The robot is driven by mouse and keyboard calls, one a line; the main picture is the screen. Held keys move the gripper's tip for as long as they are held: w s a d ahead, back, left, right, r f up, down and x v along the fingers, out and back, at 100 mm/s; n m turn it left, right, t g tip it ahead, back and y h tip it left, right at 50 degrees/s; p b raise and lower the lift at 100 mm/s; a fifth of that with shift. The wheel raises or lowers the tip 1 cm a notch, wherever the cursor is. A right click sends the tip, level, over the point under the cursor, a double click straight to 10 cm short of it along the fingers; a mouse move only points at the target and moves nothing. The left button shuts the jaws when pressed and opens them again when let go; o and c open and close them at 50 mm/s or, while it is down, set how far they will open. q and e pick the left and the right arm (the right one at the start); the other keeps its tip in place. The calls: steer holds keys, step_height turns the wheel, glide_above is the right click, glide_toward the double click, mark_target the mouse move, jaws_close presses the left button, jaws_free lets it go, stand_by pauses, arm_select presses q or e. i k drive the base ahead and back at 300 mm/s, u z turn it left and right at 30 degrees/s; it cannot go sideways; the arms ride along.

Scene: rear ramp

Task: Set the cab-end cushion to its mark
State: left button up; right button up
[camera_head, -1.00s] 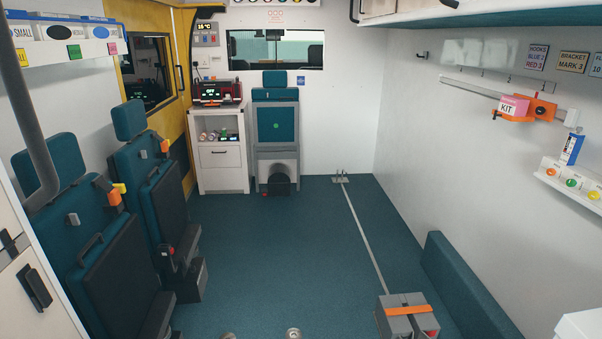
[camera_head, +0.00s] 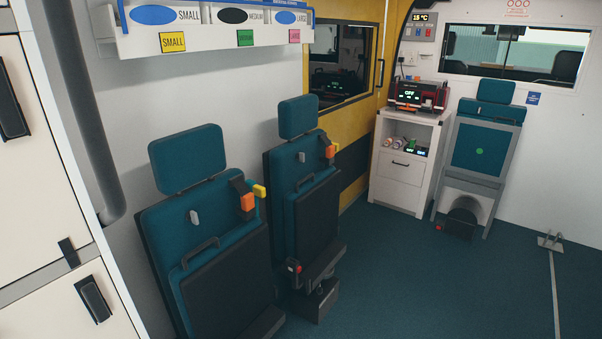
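Two teal seats stand along the left wall. The nearer seat (camera_head: 160,232) and the seat nearer the cab (camera_head: 286,172) each have a headrest and a dark folded-up seat cushion; the cab-end one's cushion (camera_head: 317,215) is upright against its backrest. A third teal seat (camera_head: 487,130) stands at the far bulkhead, with a green dot (camera_head: 479,152) on its upright teal panel. I cannot tell for sure which cushion the task names. I make out no distinct mark beyond that dot. Neither of my grippers is in view.
A white cabinet (camera_head: 404,179) with a red-and-black device (camera_head: 418,96) stands left of the bulkhead seat. A glove-size shelf (camera_head: 204,40) hangs above the wall seats. White cupboards (camera_head: 25,170) and a grey pole (camera_head: 88,120) edge the left. The teal floor (camera_head: 440,285) is clear.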

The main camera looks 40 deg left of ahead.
mark_target(311, 208)
steer(key=u, duration=0.55)
steer(key=i, duration=1)
steer(key=u, duration=0.8)
